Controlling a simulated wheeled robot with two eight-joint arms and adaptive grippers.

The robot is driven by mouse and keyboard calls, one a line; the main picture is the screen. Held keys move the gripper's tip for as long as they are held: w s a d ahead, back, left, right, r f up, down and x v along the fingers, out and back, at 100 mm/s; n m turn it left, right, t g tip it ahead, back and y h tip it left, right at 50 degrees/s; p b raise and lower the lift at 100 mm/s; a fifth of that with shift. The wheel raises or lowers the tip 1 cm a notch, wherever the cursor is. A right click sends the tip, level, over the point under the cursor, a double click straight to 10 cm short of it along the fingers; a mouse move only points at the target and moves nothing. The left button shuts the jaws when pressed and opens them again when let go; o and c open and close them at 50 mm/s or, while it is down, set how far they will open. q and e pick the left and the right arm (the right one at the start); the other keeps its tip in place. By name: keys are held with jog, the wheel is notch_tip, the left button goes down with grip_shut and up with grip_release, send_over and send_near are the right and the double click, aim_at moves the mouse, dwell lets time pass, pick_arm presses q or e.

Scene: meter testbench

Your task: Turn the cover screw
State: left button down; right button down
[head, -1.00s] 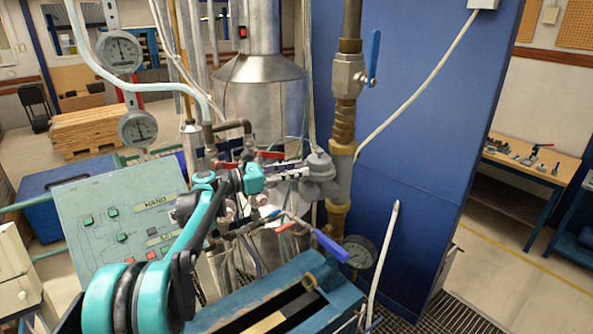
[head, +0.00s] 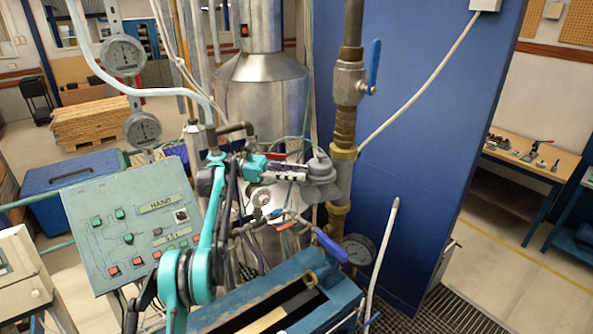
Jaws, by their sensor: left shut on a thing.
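The grey meter body (head: 321,179) with its rounded cover sits on the pipework at the centre of the head view, left of the brass pipe. My left gripper (head: 300,172) comes in from the left with its jaws against the left side of this body. The jaws are shut on a small part there, which I take to be the cover screw; the fingers hide it. My right gripper is not in view.
A brass pipe (head: 343,130) with a blue-handled valve stands close to the right. Blue and red valve handles and a round gauge (head: 358,250) sit below. A green control panel (head: 130,228) stands at left, a blue cabinet wall (head: 430,130) at right.

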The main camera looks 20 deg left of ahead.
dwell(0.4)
pick_arm(q)
jog(key=c, duration=1.2)
grip_release()
jog(key=shift+o, duration=0.2)
